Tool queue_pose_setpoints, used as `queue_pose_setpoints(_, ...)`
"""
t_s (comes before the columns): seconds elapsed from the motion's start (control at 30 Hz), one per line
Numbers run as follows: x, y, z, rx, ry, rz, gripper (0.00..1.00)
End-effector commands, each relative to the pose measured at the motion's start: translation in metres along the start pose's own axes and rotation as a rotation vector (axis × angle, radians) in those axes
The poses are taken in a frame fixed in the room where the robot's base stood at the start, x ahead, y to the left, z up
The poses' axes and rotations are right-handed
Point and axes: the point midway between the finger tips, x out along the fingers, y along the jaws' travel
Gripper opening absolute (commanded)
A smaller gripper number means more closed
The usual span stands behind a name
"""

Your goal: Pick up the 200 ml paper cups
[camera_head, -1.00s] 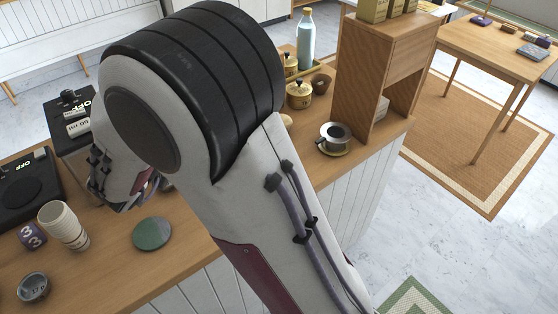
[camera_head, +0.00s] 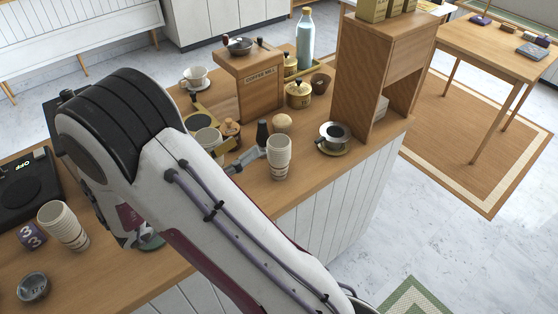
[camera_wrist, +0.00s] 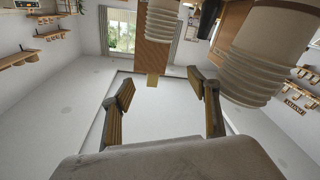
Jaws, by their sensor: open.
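One stack of white paper cups (camera_head: 63,226) stands tilted-looking on the counter at the left in the head view. A second stack (camera_head: 278,157) stands upright near the counter's middle. I cannot read a 200 ml mark on either. The wrist view shows two stacks, a large near one (camera_wrist: 262,58) at the right and a smaller one (camera_wrist: 161,20) at the top; I cannot tell which is which. My gripper (camera_wrist: 161,86) is open, with nothing between its fingers and both stacks apart from it. In the head view my arm hides most of it.
A purple numbered block (camera_head: 31,235) and a small grey bowl (camera_head: 33,287) sit close to the left stack. A black scale (camera_head: 27,190) lies behind. A coffee mill (camera_head: 262,88), a moka-style cup on a saucer (camera_head: 334,137) and a wooden shelf (camera_head: 362,75) stand farther right.

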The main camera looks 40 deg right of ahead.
Motion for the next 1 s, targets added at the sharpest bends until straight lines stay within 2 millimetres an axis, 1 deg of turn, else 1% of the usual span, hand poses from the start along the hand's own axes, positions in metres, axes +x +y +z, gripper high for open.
queue_pose_setpoints(0.3, 0.021, -0.006, 0.031, 0.224, -0.046, 0.038, 0.60)
queue_pose_setpoints(0.5, 0.030, -0.009, 0.046, 0.333, -0.065, 0.059, 0.60)
queue_pose_setpoints(0.7, 0.034, -0.009, 0.051, 0.377, -0.071, 0.067, 0.60)
queue_pose_setpoints(1.0, 0.034, -0.009, 0.051, 0.379, -0.072, 0.067, 0.60)
